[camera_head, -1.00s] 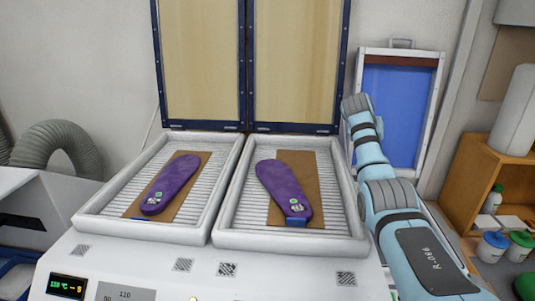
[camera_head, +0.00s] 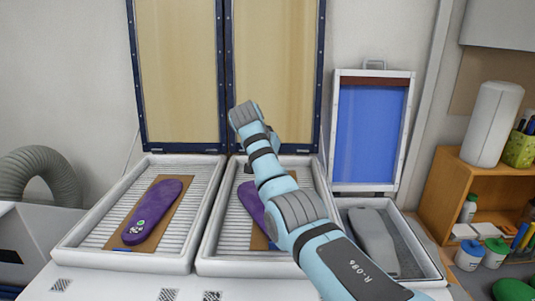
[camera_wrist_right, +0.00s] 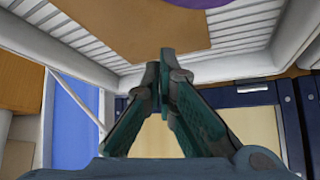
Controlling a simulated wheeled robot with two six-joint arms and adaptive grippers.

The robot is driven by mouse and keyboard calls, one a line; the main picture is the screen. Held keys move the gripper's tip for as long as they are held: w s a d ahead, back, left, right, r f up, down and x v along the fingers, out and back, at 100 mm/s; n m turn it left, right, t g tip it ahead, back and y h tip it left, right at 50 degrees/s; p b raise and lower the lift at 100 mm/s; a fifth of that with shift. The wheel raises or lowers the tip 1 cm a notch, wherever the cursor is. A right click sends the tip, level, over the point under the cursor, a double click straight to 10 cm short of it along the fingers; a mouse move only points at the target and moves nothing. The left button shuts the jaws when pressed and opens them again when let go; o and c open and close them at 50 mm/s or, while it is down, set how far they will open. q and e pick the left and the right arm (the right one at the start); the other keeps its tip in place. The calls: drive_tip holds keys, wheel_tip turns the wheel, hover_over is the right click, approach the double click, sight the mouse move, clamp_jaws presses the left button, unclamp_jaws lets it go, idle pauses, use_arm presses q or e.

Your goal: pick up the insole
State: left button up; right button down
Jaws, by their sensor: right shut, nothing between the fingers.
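Two purple insoles lie on brown boards in white ribbed trays. The left insole (camera_head: 152,210) is fully in view in the head view. The right insole (camera_head: 248,206) is partly covered by my right arm, which reaches across its tray. In the right wrist view only a purple edge of an insole (camera_wrist_right: 225,3) shows at the top, with a brown board (camera_wrist_right: 140,25) beside it. My right gripper (camera_wrist_right: 160,58) is shut and empty, with its fingertips together, apart from the insole. It is hidden behind my arm in the head view. My left gripper is out of view.
Blue-framed tan panels (camera_head: 275,75) stand behind the trays. A blue screen in a white frame (camera_head: 370,130) stands right of them. A grey object (camera_head: 375,240) sits in a bin (camera_head: 428,265) beside the right tray. A wooden shelf (camera_head: 450,190) with bottles is at right.

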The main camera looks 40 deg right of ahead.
drive_tip(key=p+x, duration=0.1)
drive_tip(key=x, duration=0.2)
drive_tip(key=shift+d, duration=0.1)
drive_tip(key=a, duration=0.1)
drive_tip(key=s+a, duration=0.1)
drive_tip(key=a, duration=0.1)
drive_tip(key=shift+s+a+f, duration=0.1)
drive_tip(key=shift+s+a, duration=0.25)
drive_tip(key=shift+s, duration=0.05)
drive_tip(key=shift+f, duration=0.1)
